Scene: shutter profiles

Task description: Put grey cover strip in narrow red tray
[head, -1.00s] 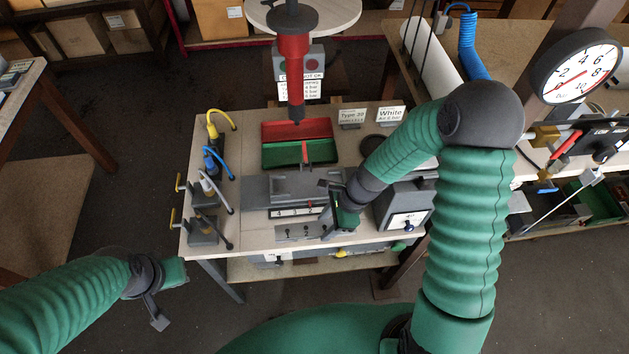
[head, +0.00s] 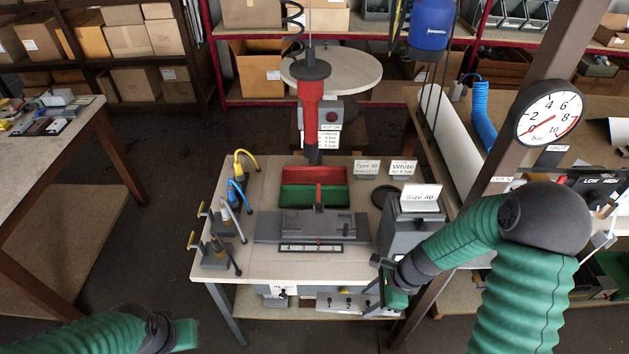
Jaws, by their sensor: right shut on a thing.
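The grey cover strip (head: 350,303), marked with a 2 and dark holes, hangs level in front of the bench's front edge. My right gripper (head: 383,287) is shut on its right end. The red tray (head: 318,174) lies at the back of the bench, just behind a green tray (head: 300,199). The red tray's inside is only partly visible. My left gripper (head: 184,334) is at the bottom left, away from the bench, and its fingers cannot be made out.
A grey fixture (head: 318,224) with a numbered scale stands before the trays. A red hanging tool (head: 310,95) is over the trays. Valves with hoses (head: 222,240) line the left side. A grey box (head: 408,230) with a Size 40 sign stands at the right. The front bench strip is clear.

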